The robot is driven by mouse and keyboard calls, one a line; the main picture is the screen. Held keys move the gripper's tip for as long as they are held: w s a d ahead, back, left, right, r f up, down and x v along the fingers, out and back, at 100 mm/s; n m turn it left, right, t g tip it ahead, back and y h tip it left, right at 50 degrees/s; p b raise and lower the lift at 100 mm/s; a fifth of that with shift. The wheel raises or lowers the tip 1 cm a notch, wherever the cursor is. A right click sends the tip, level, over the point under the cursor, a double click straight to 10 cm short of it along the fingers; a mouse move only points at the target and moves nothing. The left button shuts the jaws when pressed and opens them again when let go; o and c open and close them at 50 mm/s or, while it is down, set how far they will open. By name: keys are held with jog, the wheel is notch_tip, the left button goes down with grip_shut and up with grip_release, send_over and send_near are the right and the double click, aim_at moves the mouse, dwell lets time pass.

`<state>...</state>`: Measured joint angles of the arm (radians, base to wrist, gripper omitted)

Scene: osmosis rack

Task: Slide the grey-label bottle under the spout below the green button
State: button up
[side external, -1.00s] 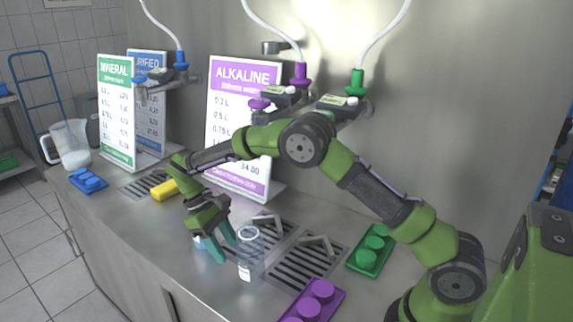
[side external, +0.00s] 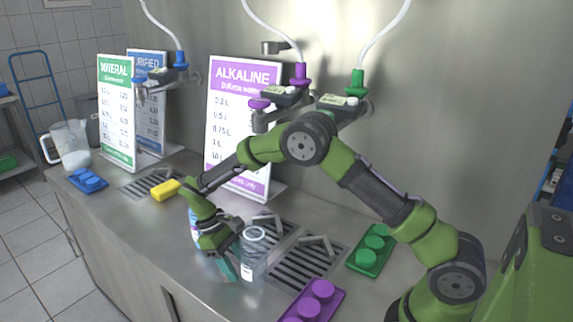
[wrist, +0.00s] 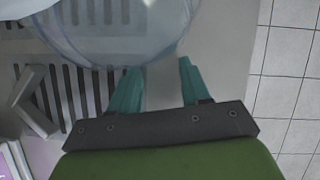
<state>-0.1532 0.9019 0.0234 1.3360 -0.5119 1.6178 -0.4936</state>
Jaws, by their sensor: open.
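In the wrist view the clear bottle (wrist: 120,35) fills the top, just beyond my fingertips. My gripper (side external: 230,265) is low, left of the bottle and very close; contact is unclear. In the wrist view my gripper (wrist: 158,82) has its teal fingers apart with nothing between them. A green fitting (side external: 357,82) tops the right dispenser; its spout is partly hidden by my arm.
A blue-labelled bottle (side external: 195,232) stands partly hidden behind my gripper. A green pad (side external: 368,264) and a purple pad (side external: 300,303) flank the drain grate (side external: 307,268). A yellow block (side external: 166,190) and the alkaline sign (side external: 222,130) stand farther left and back.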

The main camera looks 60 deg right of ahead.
aim_at(265, 280)
jog(key=shift+s+d, duration=0.2)
jog(key=shift+s, duration=0.9)
jog(key=shift+s+d, duration=0.25)
jog(key=shift+s, duration=0.85)
jog(key=shift+s+d, duration=0.2)
jog(key=shift+s, duration=0.9)
jog(key=shift+w+a, duration=0.25)
jog(key=shift+w, duration=1)
jog(key=shift+w+a, duration=0.25)
jog(key=shift+w, duration=0.95)
jog(key=v, duration=0.7)
jog(key=shift+r, duration=0.4)
